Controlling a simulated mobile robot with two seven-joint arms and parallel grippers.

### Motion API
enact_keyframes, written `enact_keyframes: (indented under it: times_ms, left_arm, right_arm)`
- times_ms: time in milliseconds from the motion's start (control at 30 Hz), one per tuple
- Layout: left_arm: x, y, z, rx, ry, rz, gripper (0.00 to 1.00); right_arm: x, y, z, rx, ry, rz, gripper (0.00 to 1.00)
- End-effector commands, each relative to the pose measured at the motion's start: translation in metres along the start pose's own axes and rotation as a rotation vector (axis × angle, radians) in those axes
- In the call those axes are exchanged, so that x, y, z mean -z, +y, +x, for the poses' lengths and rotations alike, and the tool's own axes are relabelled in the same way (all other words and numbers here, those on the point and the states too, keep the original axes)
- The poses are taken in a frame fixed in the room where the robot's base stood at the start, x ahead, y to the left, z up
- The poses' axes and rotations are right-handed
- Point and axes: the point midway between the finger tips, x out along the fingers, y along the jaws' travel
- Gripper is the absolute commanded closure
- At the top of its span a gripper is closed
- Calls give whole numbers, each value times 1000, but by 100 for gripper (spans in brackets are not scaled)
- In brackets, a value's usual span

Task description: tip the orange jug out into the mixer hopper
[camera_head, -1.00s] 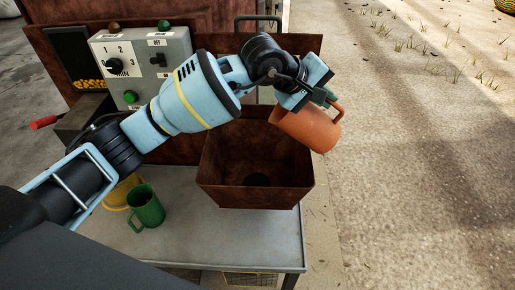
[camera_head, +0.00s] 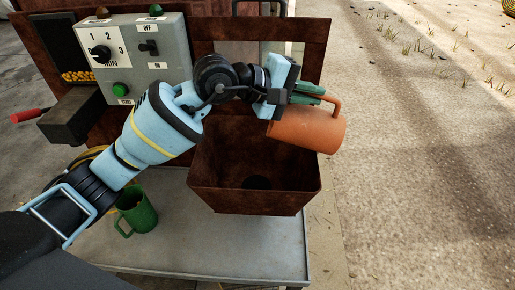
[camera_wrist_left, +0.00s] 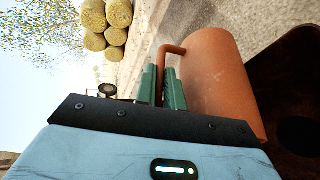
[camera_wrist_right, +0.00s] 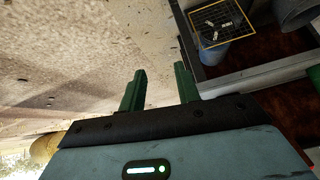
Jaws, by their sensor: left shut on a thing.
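The orange jug (camera_head: 308,130) lies tilted almost onto its side above the right rear part of the mixer hopper (camera_head: 255,203). Its handle is at the upper right. My left gripper (camera_head: 308,94) is shut on the handle. The left wrist view shows the green fingers (camera_wrist_left: 162,88) on either side of the handle, with the jug body (camera_wrist_left: 220,80) beside them and the dark hopper (camera_wrist_left: 295,75) at the right. I cannot see into the jug's mouth or any contents. My right gripper (camera_wrist_right: 160,88) is open and empty; it shows only in its own wrist view.
A green jug (camera_head: 137,210) stands on the grey table (camera_head: 220,250), left of the hopper. A grey control box (camera_head: 138,60) with knobs and a green button is behind my left arm. A red-handled lever (camera_head: 27,115) sticks out at left. Right of the hopper is open ground.

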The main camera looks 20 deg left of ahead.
Motion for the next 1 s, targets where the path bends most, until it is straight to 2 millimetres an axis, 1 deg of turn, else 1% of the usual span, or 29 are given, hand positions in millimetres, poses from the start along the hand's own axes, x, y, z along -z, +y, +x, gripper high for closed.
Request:
enact_keyframes:
  times_ms: [100,267,633,1000]
  left_arm:
    - [2,2,-5,-22,0,-2,100]
    - [4,-3,-7,-37,-6,-13,100]
    - [8,-5,-17,-87,-15,-31,100]
    - [12,-9,-22,-131,-26,-51,100]
  right_arm:
    - [-3,0,1,0,-5,1,68]
    - [-9,0,4,2,-13,3,68]
    - [-15,0,9,3,-20,5,68]
    - [-24,1,18,4,-30,4,68]
